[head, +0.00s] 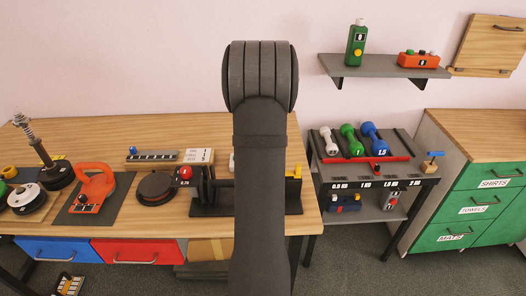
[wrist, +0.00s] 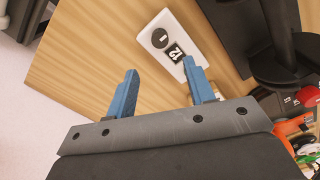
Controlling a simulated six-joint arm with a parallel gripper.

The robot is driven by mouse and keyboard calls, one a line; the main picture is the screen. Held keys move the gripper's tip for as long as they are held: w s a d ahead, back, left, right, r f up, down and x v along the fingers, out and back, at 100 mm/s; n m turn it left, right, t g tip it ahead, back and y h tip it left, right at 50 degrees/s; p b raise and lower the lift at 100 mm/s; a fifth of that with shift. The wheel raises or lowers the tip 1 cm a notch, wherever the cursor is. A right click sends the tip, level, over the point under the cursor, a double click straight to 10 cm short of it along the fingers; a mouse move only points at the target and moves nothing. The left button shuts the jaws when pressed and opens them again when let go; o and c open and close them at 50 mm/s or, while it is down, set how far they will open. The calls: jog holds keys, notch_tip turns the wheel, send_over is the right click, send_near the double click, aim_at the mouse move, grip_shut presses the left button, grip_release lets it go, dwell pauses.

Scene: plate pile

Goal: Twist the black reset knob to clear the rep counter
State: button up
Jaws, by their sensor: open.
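The rep counter (wrist: 148,28) is a white box on the wooden table in the wrist view, with a dark display (wrist: 176,53) reading 12. A round black knob (wrist: 160,38) sits on its face beside the display. My gripper (wrist: 160,67) has two blue fingers, spread wide and empty. In the picture the fingertips lie just below the counter, the right one close to the display end; the height between them is unclear. In the head view my arm hides the gripper and nearly all of the counter.
A black weight stand (wrist: 280,45) is right of the counter in the wrist view. In the head view an orange kettlebell (head: 92,186), a dark disc (head: 155,187) and a white card (head: 199,156) are on the table. A dumbbell rack (head: 365,158) stands right. Bare wood (wrist: 85,55) lies left of the counter.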

notch_tip(320, 180, down, 10)
jog(key=shift+f, duration=0.25)
jog(key=c, duration=1)
